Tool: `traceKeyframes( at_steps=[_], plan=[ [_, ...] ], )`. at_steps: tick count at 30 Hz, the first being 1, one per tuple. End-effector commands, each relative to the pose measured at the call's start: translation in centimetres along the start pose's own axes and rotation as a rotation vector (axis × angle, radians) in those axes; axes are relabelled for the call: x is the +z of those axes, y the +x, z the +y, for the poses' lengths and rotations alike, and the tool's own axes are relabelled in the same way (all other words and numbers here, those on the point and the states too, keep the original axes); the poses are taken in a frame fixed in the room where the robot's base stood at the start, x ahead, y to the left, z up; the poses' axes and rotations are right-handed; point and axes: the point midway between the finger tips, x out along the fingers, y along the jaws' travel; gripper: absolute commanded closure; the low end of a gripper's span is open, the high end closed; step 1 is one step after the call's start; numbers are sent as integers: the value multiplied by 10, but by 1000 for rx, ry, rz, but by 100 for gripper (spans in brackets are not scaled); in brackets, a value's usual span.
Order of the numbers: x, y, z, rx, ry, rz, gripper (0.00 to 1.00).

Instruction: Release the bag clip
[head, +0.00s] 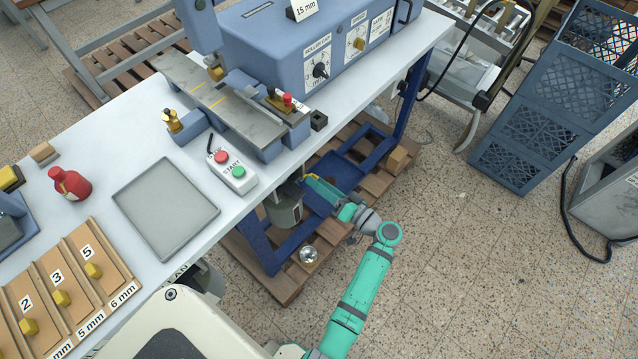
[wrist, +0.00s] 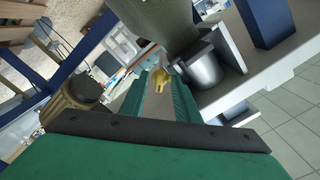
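My gripper (head: 324,188) reaches under the worktable, beside a grey canister (head: 286,208). In the wrist view, its two green fingers (wrist: 160,84) stand apart with a gap between them. A small yellow piece (wrist: 157,80), possibly the bag clip, shows in that gap near the fingertips. I see no clear contact between it and either finger. The canister's olive-grey body (wrist: 160,18) fills the top of the wrist view, with a silver cylinder (wrist: 205,72) to the right of the fingers. No bag can be made out clearly.
The blue table leg (head: 258,240) and lower frame stand close to the gripper, above a wooden pallet (head: 285,282). A shiny round object (head: 308,254) lies on the pallet. The white worktop (head: 95,195) overhangs this space.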

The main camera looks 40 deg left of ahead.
Motion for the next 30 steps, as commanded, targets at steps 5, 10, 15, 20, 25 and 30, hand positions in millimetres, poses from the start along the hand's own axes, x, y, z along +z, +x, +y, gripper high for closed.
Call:
traceKeyframes(
  at_steps=[5,10,15,20,25,30],
  plan=[
    [0,0,0,0,0,0,85],
    [0,0,0,0,1,0,100],
    [0,0,0,0,16,0,100],
    [0,0,0,0,75,0,100],
    [0,-1,0,1,186,1,100],
    [0,-1,0,0,328,0,100]
  ],
)
